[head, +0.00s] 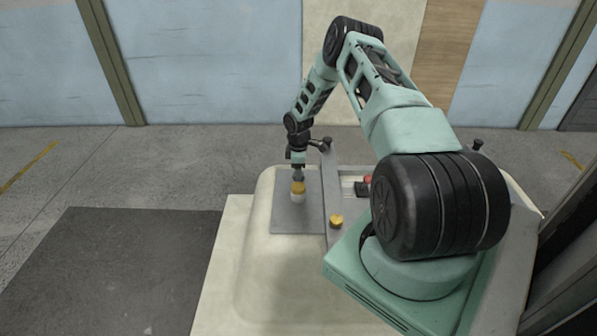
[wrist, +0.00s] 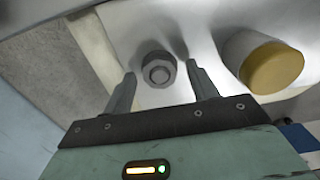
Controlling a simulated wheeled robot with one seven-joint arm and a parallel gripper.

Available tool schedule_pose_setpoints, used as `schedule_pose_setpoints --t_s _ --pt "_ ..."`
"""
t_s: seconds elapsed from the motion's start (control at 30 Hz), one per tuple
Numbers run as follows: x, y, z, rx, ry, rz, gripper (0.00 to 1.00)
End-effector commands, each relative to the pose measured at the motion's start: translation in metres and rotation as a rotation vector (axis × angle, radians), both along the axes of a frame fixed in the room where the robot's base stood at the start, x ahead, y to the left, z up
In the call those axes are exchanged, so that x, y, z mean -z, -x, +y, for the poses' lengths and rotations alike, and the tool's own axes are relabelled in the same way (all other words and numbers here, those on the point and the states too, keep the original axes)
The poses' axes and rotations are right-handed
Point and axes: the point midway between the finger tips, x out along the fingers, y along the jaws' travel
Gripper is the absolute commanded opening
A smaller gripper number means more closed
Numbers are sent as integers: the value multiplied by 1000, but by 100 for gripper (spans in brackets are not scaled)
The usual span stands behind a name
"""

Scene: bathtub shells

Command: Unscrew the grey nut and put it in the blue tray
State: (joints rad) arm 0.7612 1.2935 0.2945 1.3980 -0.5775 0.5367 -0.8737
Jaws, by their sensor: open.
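The grey nut (wrist: 157,70) shows in the wrist view as a hexagonal ring around a round stud end, on a pale surface. My gripper (wrist: 162,84) is open, with one finger to the left and one to the right of the nut. Gaps show between the fingers and the nut, and I cannot tell how far off the nut is in depth. In the head view my gripper (head: 298,174) points down over the grey plate, and I cannot make out the nut there. A small blue patch (wrist: 298,138) at the lower right of the wrist view may be the blue tray.
A yellow-capped cylinder (wrist: 272,68) stands right of the nut in the wrist view. In the head view a yellow-topped piece (head: 298,188) is by my gripper and another yellow piece (head: 336,220) lies right. Red and black items (head: 364,186) sit farther right. The grey plate's (head: 287,222) front is clear.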

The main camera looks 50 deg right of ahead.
Motion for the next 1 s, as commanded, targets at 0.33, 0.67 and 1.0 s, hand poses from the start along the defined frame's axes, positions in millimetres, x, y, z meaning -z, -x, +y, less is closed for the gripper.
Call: schedule_pose_setpoints --t_s 0.33,0.67,1.0 --pt "0 0 0 -1 0 0 30" --pt "2 0 0 -96 -1 -1 9" --pt "1 0 0 -631 0 -2 9"
